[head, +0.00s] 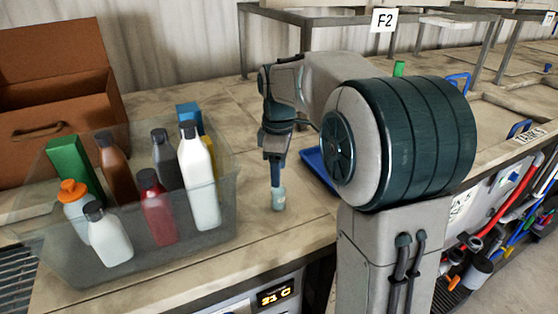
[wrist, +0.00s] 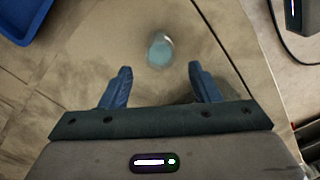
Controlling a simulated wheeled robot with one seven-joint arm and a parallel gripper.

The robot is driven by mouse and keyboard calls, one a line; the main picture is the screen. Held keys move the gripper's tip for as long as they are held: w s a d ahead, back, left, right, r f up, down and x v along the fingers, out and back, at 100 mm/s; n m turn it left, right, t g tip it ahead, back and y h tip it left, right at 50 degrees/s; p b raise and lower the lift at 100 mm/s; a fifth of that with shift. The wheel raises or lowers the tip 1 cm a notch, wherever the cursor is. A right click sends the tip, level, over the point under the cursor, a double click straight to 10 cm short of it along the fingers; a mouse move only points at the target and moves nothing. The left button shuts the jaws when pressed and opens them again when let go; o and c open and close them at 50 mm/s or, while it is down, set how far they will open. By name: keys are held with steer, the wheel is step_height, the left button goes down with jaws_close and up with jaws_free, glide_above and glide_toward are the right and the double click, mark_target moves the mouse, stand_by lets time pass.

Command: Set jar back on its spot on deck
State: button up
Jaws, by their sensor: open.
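The jar (head: 278,197) is small, clear and pale blue-green, and stands on the deck (head: 245,245) just below my gripper (head: 276,180) in the head view. In the wrist view the jar (wrist: 160,50) shows between and beyond the two blue fingers of my gripper (wrist: 160,82). The fingers are spread wide, with a gap on each side of the jar. Nothing is held. I cannot tell from these views exactly how high the fingertips are above the deck.
A clear bin (head: 70,262) full of bottles stands left of the jar. A blue tray (head: 318,168) lies right of it, partly behind my arm. An open brown case (head: 55,105) is at the back left. The deck's front edge runs close to the jar.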

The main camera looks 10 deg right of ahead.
steer(key=s+f+m+t, duration=0.1)
steer(key=s+m+t, duration=0.1)
steer(key=s+m, duration=0.4)
steer(key=s+f+m+t, duration=0.1)
steer(key=s+m, duration=0.6)
steer(key=s, duration=0.9)
steer(key=shift+f+t, duration=0.4)
steer(key=shift+f, duration=0.15)
